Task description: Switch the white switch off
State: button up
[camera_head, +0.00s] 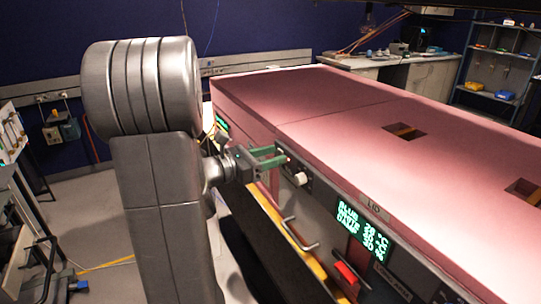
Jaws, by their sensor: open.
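The white switch (300,179) looks like a small round white knob on the dark strip along the front of the pink foam enclosure (340,110). Its exact setting is too small to tell. My gripper (280,155), with green fingers, is open and empty. Its fingertips are close to the front panel, just up and left of the white knob, and appear apart from it. Whether they touch the panel cannot be told.
A green-lit display (361,231) and a "LID" label (374,207) lie right of the knob. Below are a metal handle (298,236) and a red part (345,271). The enclosure's top has two square openings. Benches and shelves (500,60) stand behind.

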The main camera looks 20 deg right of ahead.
grip_shut()
jog(key=h+b, duration=0.1)
jog(key=b, duration=0.2)
jog(key=f+h+b, duration=0.1)
jog(key=h+b, duration=0.1)
jog(key=b, duration=0.2)
jog(key=shift+a+t, duration=0.1)
jog(key=shift+t, duration=0.2)
grip_release()
jog(key=shift+a, duration=0.1)
